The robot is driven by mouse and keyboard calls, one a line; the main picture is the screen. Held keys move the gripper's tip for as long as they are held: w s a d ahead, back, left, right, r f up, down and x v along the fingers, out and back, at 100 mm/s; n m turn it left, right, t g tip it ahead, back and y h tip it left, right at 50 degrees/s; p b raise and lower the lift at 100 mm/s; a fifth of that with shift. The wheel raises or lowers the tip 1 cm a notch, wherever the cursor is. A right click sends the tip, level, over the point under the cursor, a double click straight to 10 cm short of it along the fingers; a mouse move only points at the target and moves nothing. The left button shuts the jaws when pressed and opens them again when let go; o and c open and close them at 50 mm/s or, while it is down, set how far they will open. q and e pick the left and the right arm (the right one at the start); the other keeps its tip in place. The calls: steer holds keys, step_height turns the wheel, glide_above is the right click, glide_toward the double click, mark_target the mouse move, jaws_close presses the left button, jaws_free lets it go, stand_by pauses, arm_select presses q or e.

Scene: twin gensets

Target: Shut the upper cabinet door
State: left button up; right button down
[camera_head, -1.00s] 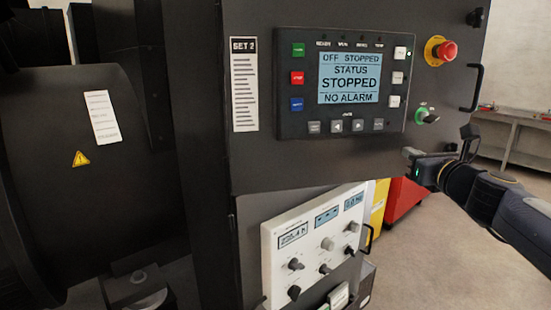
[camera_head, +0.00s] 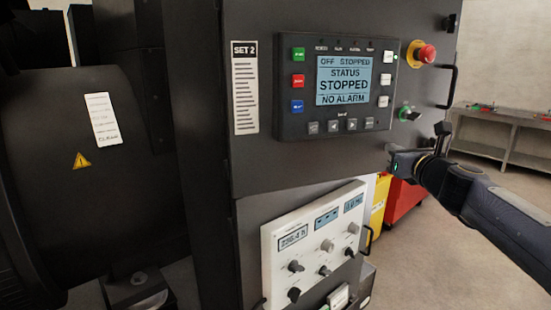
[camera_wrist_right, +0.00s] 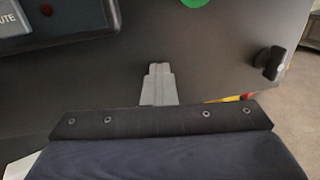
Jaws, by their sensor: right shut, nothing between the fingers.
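The upper cabinet door (camera_head: 310,163) is a dark panel marked SET 2, carrying a display unit (camera_head: 348,80), a red stop button (camera_head: 422,54), a green switch (camera_head: 407,113) and a black handle (camera_head: 452,87) on its right side. I cannot tell how wide its gap is. My right gripper (camera_head: 390,158) is at the door's lower right, below the green switch. In the wrist view its fingers (camera_wrist_right: 159,82) are together and empty, over the dark door face; contact cannot be told exactly. My left gripper is not in view.
Below the door is a white control panel (camera_head: 312,240) with knobs. A dark round generator housing (camera_head: 75,180) stands at left. Red (camera_head: 404,200) and yellow (camera_head: 379,200) boxes stand behind. A grey workbench (camera_head: 500,135) is at far right; the floor between is clear.

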mark_target(378, 148)
steer(key=shift+w+a+p, duration=0.3)
steer(key=shift+w+a, duration=0.2)
steer(key=shift+w, duration=0.5)
steer(key=shift+w+a+p, duration=0.25)
steer(key=shift+w+a, duration=0.2)
steer(key=shift+w, duration=0.5)
steer(key=shift+w+a+p, duration=0.3)
steer(key=shift+w+a, duration=0.2)
steer(key=shift+w, duration=0.5)
steer(key=shift+w+a+p, duration=1.2)
steer(key=shift+w+p, duration=0.25)
steer(key=shift+w, duration=1.6)
steer(key=shift+s+d+b, duration=0.3)
steer(key=shift+s+b, duration=0.4)
steer(key=shift+s, duration=0.75)
steer(key=shift+s+d+b, duration=0.25)
steer(key=shift+s+b, duration=0.5)
steer(key=shift+s, duration=0.65)
steer(key=shift+s+d+b, duration=0.3)
steer(key=shift+s+b, duration=0.4)
steer(key=shift+s, duration=0.9)
